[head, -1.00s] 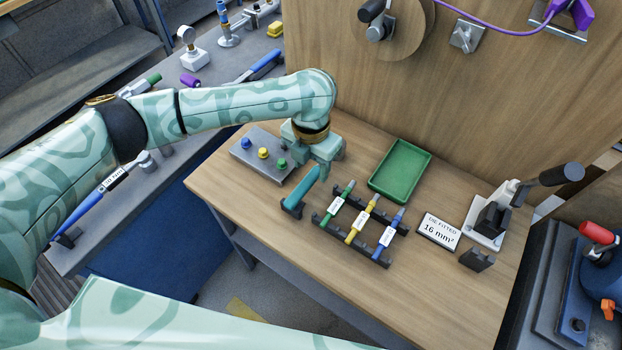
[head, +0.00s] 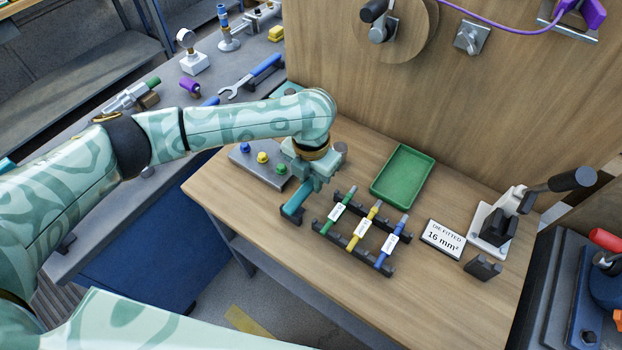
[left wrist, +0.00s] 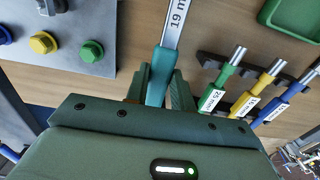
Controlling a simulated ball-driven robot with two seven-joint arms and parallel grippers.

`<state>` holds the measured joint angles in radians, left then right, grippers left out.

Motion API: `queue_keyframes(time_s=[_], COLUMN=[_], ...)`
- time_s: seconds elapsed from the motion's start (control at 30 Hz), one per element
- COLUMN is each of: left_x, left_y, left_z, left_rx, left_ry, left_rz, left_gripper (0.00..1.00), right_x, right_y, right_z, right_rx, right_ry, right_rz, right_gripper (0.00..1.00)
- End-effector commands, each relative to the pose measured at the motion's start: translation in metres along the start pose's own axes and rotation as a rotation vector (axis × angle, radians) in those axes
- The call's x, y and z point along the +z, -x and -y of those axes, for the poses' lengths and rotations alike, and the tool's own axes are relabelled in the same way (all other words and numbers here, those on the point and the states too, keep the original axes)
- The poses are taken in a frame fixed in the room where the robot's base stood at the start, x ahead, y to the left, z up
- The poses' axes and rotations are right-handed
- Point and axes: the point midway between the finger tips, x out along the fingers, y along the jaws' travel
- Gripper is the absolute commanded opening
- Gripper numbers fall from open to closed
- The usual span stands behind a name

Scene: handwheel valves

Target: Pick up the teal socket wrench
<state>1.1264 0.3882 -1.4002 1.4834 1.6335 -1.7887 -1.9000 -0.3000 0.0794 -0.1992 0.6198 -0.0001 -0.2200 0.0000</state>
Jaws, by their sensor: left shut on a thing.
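The teal socket wrench (head: 292,208) lies at the near left of the wooden bench, with its handle end at a small black rest (head: 291,219). My left gripper (head: 302,184) is over it and shut on its teal handle. In the left wrist view, the teal handle (left wrist: 157,88) sits between the two fingers (left wrist: 158,95), and a silver shaft with a "19 m…" label (left wrist: 174,22) runs on away from them. The head view hides the shaft behind my gripper. I cannot tell whether the wrench still touches its rest. My right gripper is not in view.
Green, yellow and blue wrenches (head: 362,230) lie in a black rack (head: 377,263) just right. A grey plate with coloured nuts (head: 250,163) is on the left, a green tray (head: 432,160) behind. A sign (head: 442,238) and a lever tool (head: 494,225) stand farther right.

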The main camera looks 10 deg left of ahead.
Motion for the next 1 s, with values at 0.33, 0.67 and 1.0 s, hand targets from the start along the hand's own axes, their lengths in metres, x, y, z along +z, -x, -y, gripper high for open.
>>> queue_keyframes(time_s=[0.33,0.67,1.0], left_x=[-0.023,-0.105,-0.140], left_y=[0.067,0.118,0.129], left_z=[0.000,0.005,0.007], left_rx=[0.001,-0.001,-0.001], left_ry=[-0.002,-0.001,0.001], left_rz=[0.007,0.002,0.001], left_gripper=[0.00,0.00,0.00], right_x=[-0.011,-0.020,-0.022], right_y=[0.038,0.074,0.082], right_z=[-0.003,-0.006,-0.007], right_rx=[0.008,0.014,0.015], right_ry=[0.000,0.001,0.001], right_rz=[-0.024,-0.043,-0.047], right_gripper=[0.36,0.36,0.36])
